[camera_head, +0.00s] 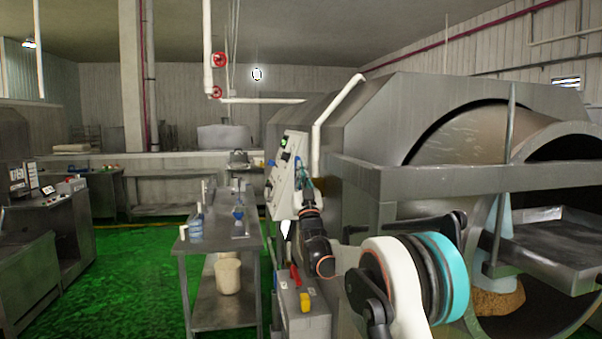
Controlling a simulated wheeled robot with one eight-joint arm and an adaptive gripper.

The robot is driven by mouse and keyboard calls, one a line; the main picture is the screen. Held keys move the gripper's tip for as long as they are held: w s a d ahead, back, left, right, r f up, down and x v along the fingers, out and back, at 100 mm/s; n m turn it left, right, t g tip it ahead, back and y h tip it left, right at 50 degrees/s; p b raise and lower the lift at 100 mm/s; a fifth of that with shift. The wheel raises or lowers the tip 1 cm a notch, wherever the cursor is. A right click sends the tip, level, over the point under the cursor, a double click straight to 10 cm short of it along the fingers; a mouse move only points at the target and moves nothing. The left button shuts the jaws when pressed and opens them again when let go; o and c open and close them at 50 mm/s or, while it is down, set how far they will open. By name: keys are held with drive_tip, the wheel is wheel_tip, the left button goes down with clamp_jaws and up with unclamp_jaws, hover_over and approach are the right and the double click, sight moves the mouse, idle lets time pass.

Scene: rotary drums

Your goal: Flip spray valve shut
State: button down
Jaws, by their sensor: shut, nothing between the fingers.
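My arm reaches from the lower right toward the control panel (286,172) on the drum machine. My gripper (304,179) is small at the end of the arm, in front of the panel's right side. It is shut and looks empty. A red lever-like handle (295,275) stands on a grey box below the panel, beside a yellow part (305,301). Two red round valve handles (218,59) sit on the white pipe at the back. I cannot tell which of these is the spray valve. My gripper is apart from the red handles.
The large grey rotary drum (465,135) fills the right side, with a metal frame bar and tray (540,240) in front. A steel table (213,240) with bottles stands left of the panel. The green floor (130,280) is clear further left.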

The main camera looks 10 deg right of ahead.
drive_tip(key=shift+r, duration=0.1)
drive_tip(key=shift+w+r+g+p, duration=0.15)
drive_tip(key=shift+w+g+p, duration=0.05)
drive_tip(key=shift+g+p, duration=0.2)
